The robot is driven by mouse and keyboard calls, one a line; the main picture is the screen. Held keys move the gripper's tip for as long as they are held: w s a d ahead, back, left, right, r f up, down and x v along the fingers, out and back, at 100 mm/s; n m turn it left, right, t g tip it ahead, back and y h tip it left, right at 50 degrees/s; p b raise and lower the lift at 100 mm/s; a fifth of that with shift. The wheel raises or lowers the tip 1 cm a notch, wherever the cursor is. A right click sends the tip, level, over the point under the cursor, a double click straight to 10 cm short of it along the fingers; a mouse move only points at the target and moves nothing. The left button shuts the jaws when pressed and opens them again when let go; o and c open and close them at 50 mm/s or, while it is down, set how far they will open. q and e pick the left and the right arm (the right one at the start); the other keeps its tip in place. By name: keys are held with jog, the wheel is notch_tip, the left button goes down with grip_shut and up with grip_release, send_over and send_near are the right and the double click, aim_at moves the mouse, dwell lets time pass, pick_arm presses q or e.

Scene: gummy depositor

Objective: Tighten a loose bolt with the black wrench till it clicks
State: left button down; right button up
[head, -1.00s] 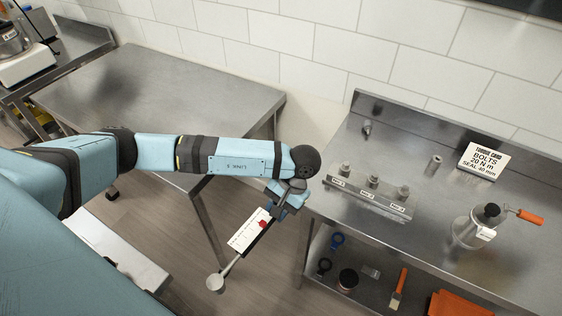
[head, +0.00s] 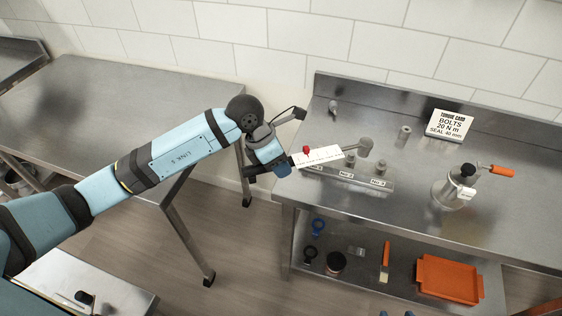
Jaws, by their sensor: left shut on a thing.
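My left gripper (head: 272,160) is shut on a wrench that reaches right from it, roughly level. The wrench has a white scale plate (head: 322,156) with a red pointer and a round grey head (head: 365,144). The grip hides most of its handle. A grey metal bolt block (head: 358,182) with numbered labels lies near the table's front left edge. The No.3 bolt (head: 380,168) shows clearly, and another bolt (head: 350,159) shows beside the scale. The wrench hides the block's left part. The head appears over or behind the bolts; I cannot tell whether it touches one.
A torque card (head: 450,124) reading 20 N m stands at the back. A small metal cylinder (head: 404,132) and a canister with an orange handle (head: 454,190) stand on the table. The lower shelf holds an orange tray (head: 448,279) and small tools. Table space right of the block is clear.

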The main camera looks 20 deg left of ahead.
pick_arm(q)
jog(key=shift+w+r+n+t+y, duration=0.3)
jog(key=shift+r+n+t, duration=0.1)
jog(key=shift+n, duration=0.5)
jog(key=shift+s+a+f+b, duration=0.15)
jog(key=shift+s+f+b, duration=0.05)
jog(key=shift+b, duration=0.25)
notch_tip(320, 180, down, 4)
jog(key=b, duration=0.3)
jog(key=shift+f, duration=0.1)
jog(key=shift+f, duration=0.1)
